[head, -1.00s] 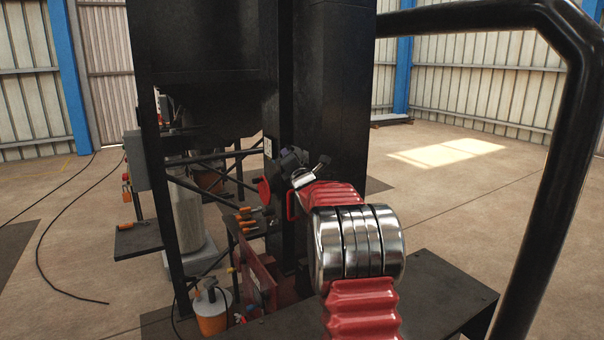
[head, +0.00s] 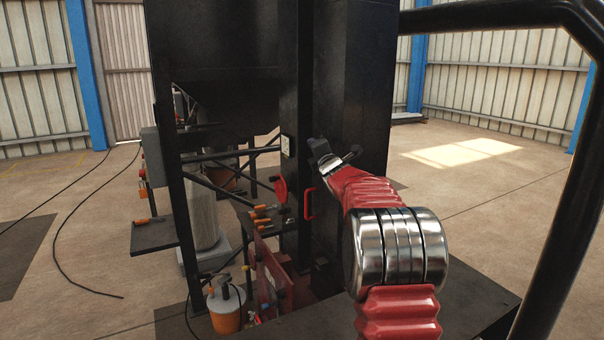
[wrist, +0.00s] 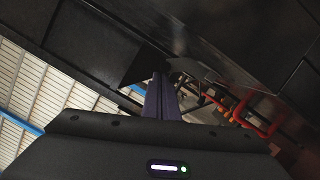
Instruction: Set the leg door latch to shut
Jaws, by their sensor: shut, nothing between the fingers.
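The tall black leg (head: 296,90) of the press stands in the middle of the head view. A red lever (head: 281,194) on its front face looks like the door latch; whether it is set open or shut I cannot tell. A red U-shaped handle (head: 309,204) sits just right of it. My gripper (head: 318,149) is above and right of both, apart from them and close to the black column. In the wrist view its dark fingers (wrist: 161,98) are together and empty. Red handle parts (wrist: 262,128) show at the right there, partly hidden.
Orange-handled tools (head: 261,215) lie on a small shelf left of the leg. An orange and white pot (head: 225,308) stands at the lower left. A black rail (head: 560,190) bends down at the right. Dark cables lie on the open floor at the left.

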